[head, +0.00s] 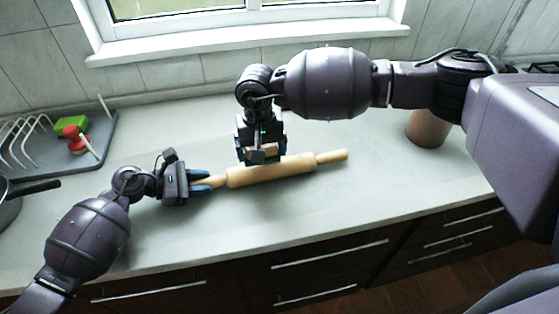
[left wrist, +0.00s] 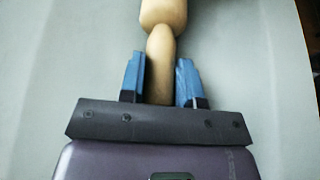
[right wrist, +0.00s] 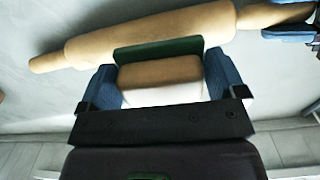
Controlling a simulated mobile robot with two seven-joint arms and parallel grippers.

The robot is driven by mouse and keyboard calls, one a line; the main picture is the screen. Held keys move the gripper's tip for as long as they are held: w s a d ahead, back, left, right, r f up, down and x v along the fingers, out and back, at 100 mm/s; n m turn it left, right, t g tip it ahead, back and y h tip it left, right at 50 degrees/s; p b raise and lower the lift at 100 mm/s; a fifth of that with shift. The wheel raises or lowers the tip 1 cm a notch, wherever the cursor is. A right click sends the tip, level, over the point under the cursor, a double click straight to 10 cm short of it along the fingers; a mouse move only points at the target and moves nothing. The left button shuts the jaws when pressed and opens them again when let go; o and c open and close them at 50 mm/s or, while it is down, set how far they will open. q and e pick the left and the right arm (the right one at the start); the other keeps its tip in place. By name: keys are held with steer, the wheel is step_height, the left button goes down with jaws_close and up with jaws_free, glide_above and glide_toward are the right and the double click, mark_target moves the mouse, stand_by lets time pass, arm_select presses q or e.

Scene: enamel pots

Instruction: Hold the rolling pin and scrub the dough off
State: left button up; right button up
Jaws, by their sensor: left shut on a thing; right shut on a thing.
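The wooden rolling pin (head: 270,172) lies along the counter, its far end pointing right. My left gripper (head: 206,181) is shut on its left handle, which shows between the blue fingers in the left wrist view (left wrist: 160,68). My right gripper (head: 262,152) is above the pin's barrel, shut on a tan block with a green layer (right wrist: 157,55), seemingly a scrub sponge. The green side faces the barrel (right wrist: 150,30) and is close against it; I cannot tell whether they touch. I cannot make out dough on the pin. The right gripper hides part of the barrel.
A grey dish rack (head: 50,165) at the left holds a red-topped object (head: 73,136) and a green block (head: 70,124). A dark pan (head: 12,205) is at the left edge. A brown cylinder (head: 428,128) stands at the right. The counter in front of the pin is clear.

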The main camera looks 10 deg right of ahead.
mark_target(280, 165)
steer(key=shift+f, duration=1.55)
stand_by(0.6)
steer(key=shift+w+d+r, duration=0.1)
steer(key=shift+d, duration=2.45)
steer(key=shift+w+d, duration=0.1)
steer(key=shift+d, duration=2.4)
steer(key=shift+s+a+f, duration=0.15)
steer(key=shift+a, duration=1.3)
steer(key=shift+s+a+f, duration=0.1)
steer(key=shift+a+f, duration=0.05)
steer(key=shift+a, duration=1.3)
steer(key=shift+s+a+r, duration=0.1)
steer(key=shift+a, duration=2.1)
step_height(280, 165, up, 2)
steer(key=shift+r, duration=5.65)
